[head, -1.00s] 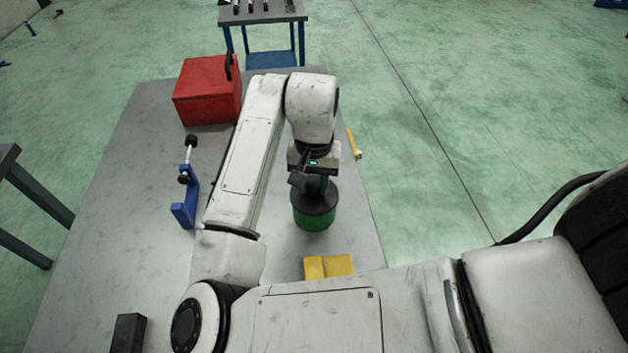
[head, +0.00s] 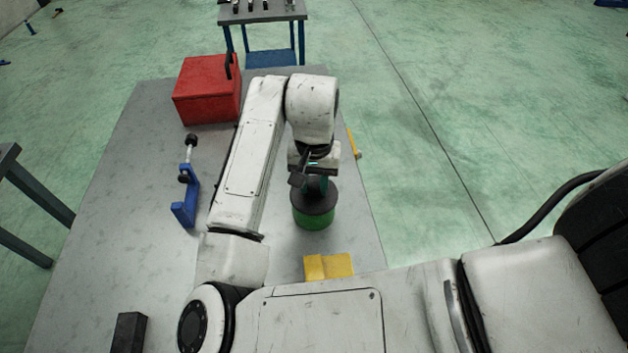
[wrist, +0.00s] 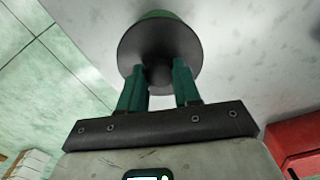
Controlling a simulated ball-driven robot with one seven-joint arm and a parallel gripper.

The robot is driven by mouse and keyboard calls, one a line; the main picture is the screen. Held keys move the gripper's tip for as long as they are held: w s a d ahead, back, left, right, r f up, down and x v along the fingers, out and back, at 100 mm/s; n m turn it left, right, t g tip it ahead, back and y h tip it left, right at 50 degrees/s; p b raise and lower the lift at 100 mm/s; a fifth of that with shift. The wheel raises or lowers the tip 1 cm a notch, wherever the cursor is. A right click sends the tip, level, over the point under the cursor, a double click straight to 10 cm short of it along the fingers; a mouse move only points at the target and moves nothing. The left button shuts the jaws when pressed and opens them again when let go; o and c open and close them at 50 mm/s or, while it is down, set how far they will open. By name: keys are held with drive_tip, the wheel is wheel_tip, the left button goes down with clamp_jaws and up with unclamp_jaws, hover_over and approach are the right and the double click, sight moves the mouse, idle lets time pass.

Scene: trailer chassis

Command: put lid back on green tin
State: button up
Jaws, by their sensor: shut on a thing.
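The green tin (head: 314,220) stands on the grey table below my gripper. Its dark round lid (head: 322,204) is over the tin's top, roughly in line with it. The lid (wrist: 160,48) also shows in the wrist view, with a sliver of the green tin (wrist: 158,14) beyond its edge. My gripper (wrist: 160,82) is shut on the lid, its green fingers on either side of the dark knob in the middle. In the head view my gripper (head: 316,186) is partly hidden by my wrist. I cannot tell whether the lid touches the tin's rim.
A yellow block (head: 328,267) sits nearer on the grey table (head: 130,215). A blue clamp-like tool (head: 187,200) and a red box (head: 207,92) are to the left. A thin yellow item (head: 354,144) lies by the right edge. A dark block (head: 128,333) is at front left.

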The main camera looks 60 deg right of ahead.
idle(0.4)
drive_tip(key=o, duration=1.6)
drive_tip(key=shift+r+p, duration=2.9)
drive_tip(key=shift+r, duration=0.6)
clamp_jaws()
